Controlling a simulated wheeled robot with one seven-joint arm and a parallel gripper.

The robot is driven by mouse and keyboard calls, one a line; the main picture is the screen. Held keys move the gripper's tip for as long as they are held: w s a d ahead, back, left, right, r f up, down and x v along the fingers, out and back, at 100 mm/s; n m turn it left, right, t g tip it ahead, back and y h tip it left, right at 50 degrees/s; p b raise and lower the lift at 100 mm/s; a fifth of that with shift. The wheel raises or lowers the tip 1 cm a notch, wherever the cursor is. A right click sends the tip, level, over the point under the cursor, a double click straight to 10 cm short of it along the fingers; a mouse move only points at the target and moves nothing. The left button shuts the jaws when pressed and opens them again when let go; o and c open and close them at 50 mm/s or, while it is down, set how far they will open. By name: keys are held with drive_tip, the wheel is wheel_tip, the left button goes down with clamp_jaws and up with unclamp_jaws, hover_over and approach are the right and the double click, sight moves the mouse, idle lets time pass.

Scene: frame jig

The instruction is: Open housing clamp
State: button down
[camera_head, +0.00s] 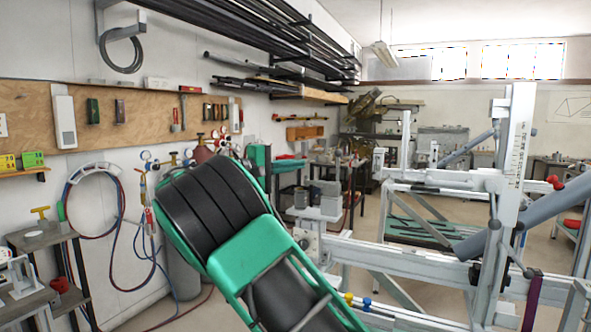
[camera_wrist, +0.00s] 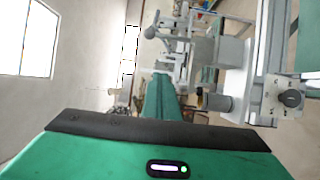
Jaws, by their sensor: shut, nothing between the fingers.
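My gripper (camera_wrist: 160,78) shows in the wrist view as shut green fingers reaching forward from a green hand with a black bar. They are empty. In the head view my arm hides the gripper. A white frame jig (camera_head: 450,178) fills the right of the head view, with grey tubes and red-tipped handles (camera_head: 555,183). In the wrist view, a jig plate with a black knob (camera_wrist: 290,98) and a grey cylinder with a dark end (camera_wrist: 215,103) lie right of the fingers, apart from them. I cannot tell which part is the housing clamp, or its state.
A wooden tool board (camera_head: 140,110) hangs on the left wall above hoses (camera_head: 95,200) and a grey gas cylinder (camera_head: 183,270). A small side table (camera_head: 40,238) stands at far left. Long dark pipes (camera_head: 250,35) lie on a high wall rack. Jig beams crowd the right side.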

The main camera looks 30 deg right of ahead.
sight(338, 167)
drive_tip(key=s+d, duration=0.2)
drive_tip(key=d, duration=0.7)
idle(0.4)
drive_tip(key=shift+s+d+m, duration=0.1)
drive_tip(key=shift+s+m, duration=0.1)
drive_tip(key=shift+m, duration=0.1)
